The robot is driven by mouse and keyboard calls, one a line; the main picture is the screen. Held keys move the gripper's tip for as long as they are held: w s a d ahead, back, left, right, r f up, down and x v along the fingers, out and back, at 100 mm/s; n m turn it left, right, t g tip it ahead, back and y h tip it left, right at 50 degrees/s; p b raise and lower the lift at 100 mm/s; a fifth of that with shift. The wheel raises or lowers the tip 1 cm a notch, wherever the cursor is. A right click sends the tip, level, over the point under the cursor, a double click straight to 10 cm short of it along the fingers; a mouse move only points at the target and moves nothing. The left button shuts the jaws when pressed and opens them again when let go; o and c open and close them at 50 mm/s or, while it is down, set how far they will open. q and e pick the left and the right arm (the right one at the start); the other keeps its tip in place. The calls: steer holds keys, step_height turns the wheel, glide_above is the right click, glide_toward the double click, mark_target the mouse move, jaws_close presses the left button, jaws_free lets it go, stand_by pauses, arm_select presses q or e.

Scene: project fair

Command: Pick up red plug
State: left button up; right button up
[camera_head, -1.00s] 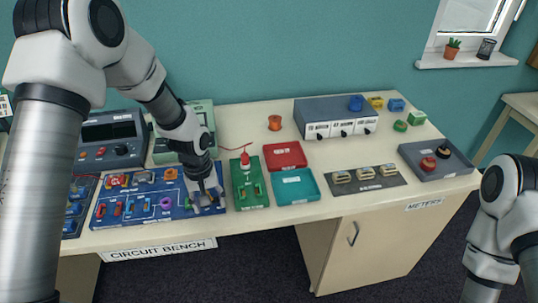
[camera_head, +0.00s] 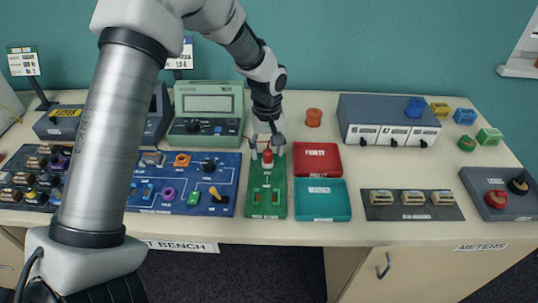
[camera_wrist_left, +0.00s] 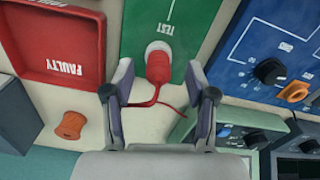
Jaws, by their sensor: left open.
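The red plug (camera_head: 267,158) stands at the back end of the green test board (camera_head: 266,204), with a thin red wire running from it. In the left wrist view the red plug (camera_wrist_left: 158,67) sits on a round white base on the green board (camera_wrist_left: 192,22). My left gripper (camera_head: 267,149) is open at the plug. In the left wrist view the fingers of my left gripper (camera_wrist_left: 160,95) are on either side of the plug and its wire, with gaps showing. My right gripper is not in view.
Right of the board are a red FAULTY tray (camera_head: 318,173) and a teal tray (camera_head: 322,215). Left is the blue circuit board (camera_head: 222,165). Behind it stands a green meter (camera_head: 208,140). An orange spool (camera_head: 314,117) stands behind the trays.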

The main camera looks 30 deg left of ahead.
arm_select(q)
steer(key=shift+w+f, duration=0.3)
steer(key=shift+f, duration=0.6)
steer(key=shift+s+r, duration=0.2)
steer(key=shift+s, duration=0.05)
steer(key=shift+c, duration=1.1)
jaws_close()
steer(key=shift+r, duration=0.1)
